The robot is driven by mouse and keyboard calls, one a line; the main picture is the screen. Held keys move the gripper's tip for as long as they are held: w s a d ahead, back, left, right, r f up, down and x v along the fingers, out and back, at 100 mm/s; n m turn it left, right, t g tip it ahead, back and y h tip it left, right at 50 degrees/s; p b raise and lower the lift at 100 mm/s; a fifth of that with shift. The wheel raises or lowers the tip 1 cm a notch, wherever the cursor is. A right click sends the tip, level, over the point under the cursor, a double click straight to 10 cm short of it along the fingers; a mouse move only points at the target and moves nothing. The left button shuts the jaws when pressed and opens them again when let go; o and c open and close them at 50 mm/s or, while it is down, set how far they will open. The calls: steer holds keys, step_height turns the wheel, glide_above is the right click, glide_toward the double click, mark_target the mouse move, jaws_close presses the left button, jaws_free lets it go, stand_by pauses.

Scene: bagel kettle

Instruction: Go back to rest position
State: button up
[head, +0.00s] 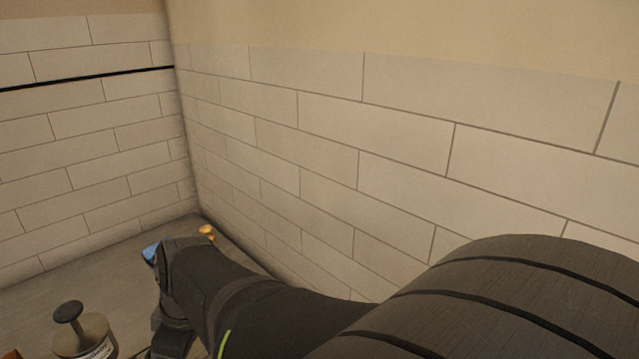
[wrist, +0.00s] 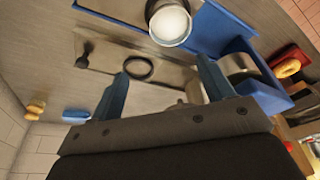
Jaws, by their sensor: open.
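My gripper (wrist: 163,68) shows in the wrist view with its two blue fingers spread apart. Nothing is held between them. Past the fingers lies a metal surface with a dark ring (wrist: 139,68) on it, apart from the fingers.
A container with a black knob (head: 69,312) stands at the lower left. A small yellow object (head: 206,230) is near the tiled wall (head: 330,130). The wrist view shows a white round vessel (wrist: 170,22), a metal cylinder (wrist: 238,66) and a red tray (wrist: 287,68).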

steer(key=w+d+r+m+t, duration=0.15)
steer(key=w+m, duration=0.25)
steer(key=w, duration=0.6)
steer(key=shift+g, duration=0.25)
steer(key=s+a+f, duration=0.1)
steer(key=a+f, duration=0.1)
steer(key=a, duration=0.1)
steer(key=a+f, duration=0.2)
steer(key=a, duration=0.2)
steer(key=s+a+f, duration=0.1)
steer(key=a+f, duration=0.1)
steer(key=a, duration=0.2)
steer(key=shift+s+a+f, duration=0.2)
steer(key=shift+s+f, duration=0.05)
steer(key=shift+s, duration=0.05)
step_height(320, 180, down, 4)
steer(key=shift+f, duration=0.1)
steer(key=shift+r, duration=0.4)
